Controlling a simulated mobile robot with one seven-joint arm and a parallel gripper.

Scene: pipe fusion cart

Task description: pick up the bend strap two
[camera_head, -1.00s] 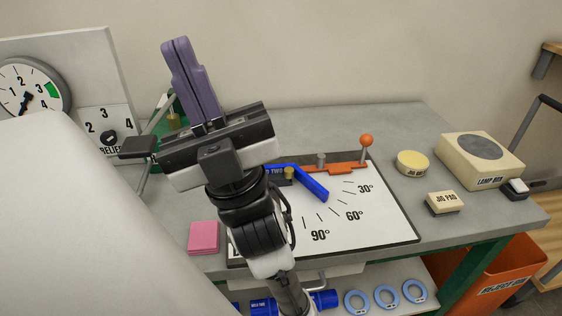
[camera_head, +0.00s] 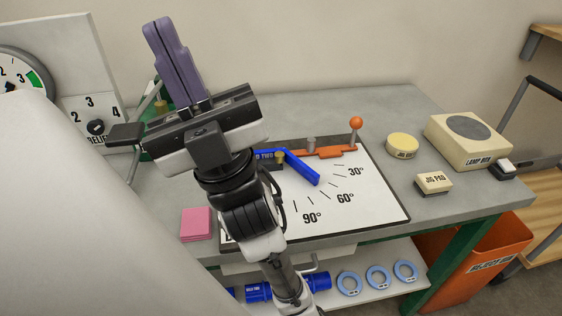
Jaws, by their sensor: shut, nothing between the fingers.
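A blue strap lies on the angle board as two bars meeting near a brass pin. The other bar slants down toward the 30° mark. The white angle board (camera_head: 370,208) has lines at 30°, 60° and 90°. My gripper (camera_head: 158,24) has purple fingers pressed together with nothing between them. It points up and away, left of the strap in the picture and apart from it. My wrist covers the board's left part.
Pink pads (camera_head: 196,224) lie left. Blue rings (camera_head: 378,277) and a blue cylinder (camera_head: 258,292) are on the lower shelf.

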